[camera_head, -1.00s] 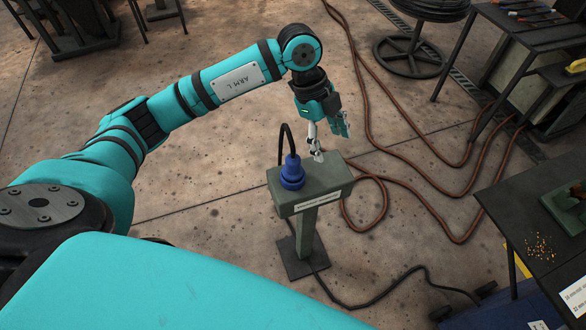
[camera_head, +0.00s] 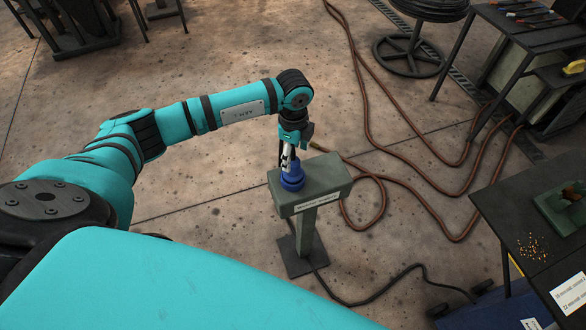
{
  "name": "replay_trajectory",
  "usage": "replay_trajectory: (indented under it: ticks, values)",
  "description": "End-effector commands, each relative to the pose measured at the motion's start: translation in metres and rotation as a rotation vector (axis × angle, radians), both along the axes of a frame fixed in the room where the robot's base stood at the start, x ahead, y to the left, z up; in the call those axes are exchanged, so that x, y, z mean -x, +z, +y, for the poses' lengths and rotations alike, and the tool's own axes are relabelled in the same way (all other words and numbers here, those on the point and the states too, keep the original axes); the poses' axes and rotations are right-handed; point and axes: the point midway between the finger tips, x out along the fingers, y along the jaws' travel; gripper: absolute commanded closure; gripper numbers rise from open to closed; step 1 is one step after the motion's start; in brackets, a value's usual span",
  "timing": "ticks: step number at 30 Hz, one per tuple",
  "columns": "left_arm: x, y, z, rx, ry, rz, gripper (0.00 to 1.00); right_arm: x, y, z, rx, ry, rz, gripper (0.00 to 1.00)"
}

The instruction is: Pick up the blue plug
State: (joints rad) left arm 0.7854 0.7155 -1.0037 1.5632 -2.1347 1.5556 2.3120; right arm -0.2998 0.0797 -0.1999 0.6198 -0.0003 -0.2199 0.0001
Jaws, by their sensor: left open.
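The blue plug (camera_head: 292,180) stands upright on the left part of the top of a green pedestal (camera_head: 325,180). My left gripper (camera_head: 288,164) points down directly over the plug, and its fingers overlap the plug's upper part in the picture. It is open. Whether the fingers touch the plug cannot be told from this view. The plug's upper end and most of its black cable are hidden behind the gripper. My right gripper is not in view.
Brown hoses (camera_head: 440,190) loop over the floor to the right of the pedestal. A black cable (camera_head: 385,293) runs from its base. A dark table (camera_head: 500,215) with a green block stands at right. Floor left of the pedestal is clear.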

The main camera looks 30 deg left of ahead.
Motion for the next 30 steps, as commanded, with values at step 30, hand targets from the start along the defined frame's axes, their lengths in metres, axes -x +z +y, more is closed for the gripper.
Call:
replay_trajectory:
  ticks: [30]
  values:
    - [0.0,-0.055,0.001,0.001,0.0,0.0,0.71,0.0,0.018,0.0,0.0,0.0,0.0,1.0]
